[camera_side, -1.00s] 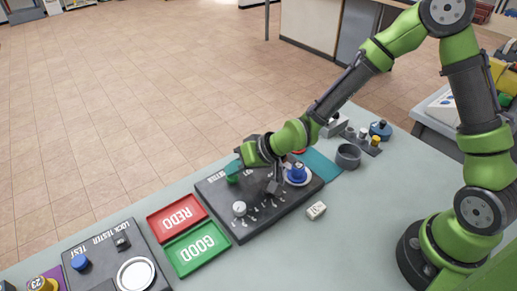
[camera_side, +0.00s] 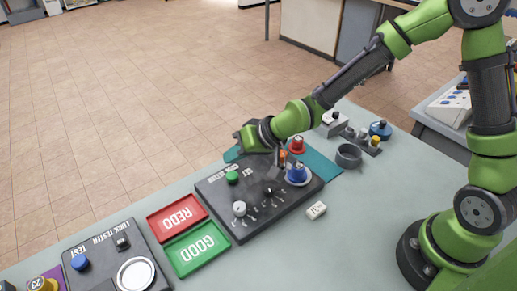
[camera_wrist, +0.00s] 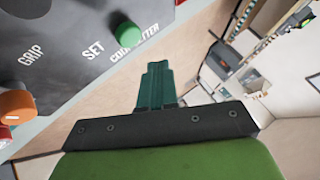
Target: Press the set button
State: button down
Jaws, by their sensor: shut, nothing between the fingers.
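The round green button (camera_side: 232,177) is on the far left part of the dark control panel (camera_side: 222,207). In the wrist view the green button (camera_wrist: 124,32) stands next to the word SET (camera_wrist: 93,50). My gripper (camera_side: 231,155) is just beyond the panel's far edge, apart from the button. In the wrist view the teal fingers of my gripper (camera_wrist: 157,68) are together and empty, in front of the floor to the right of the button. I cannot tell their exact height.
The panel also carries a blue knob (camera_side: 297,174), a white dial (camera_side: 239,208) and an orange knob (camera_wrist: 15,105) near the GRIP label. A red tray (camera_side: 160,224) and a green tray (camera_side: 184,263) lie to the left.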

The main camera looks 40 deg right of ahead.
jog(key=shift+r, duration=1.25)
jog(key=shift+s+f, duration=0.2)
jog(key=shift+s, duration=0.05)
jog(key=s, duration=0.1)
jog(key=s+d+f+g, duration=0.1)
jog(key=s+d, duration=0.1)
jog(key=shift+f+g+h, duration=0.25)
jog(key=shift+g+h, duration=0.05)
jog(key=shift+g, duration=0.1)
jog(key=s+d+r+m+t+h, duration=0.1)
jog(key=s+d+r+m+h, duration=0.1)
jog(key=s+d+r, duration=1.3)
jog(key=shift+s+d+t+h, duration=0.3)
jog(key=shift+s+h, duration=0.1)
jog(key=shift+s, duration=0.65)
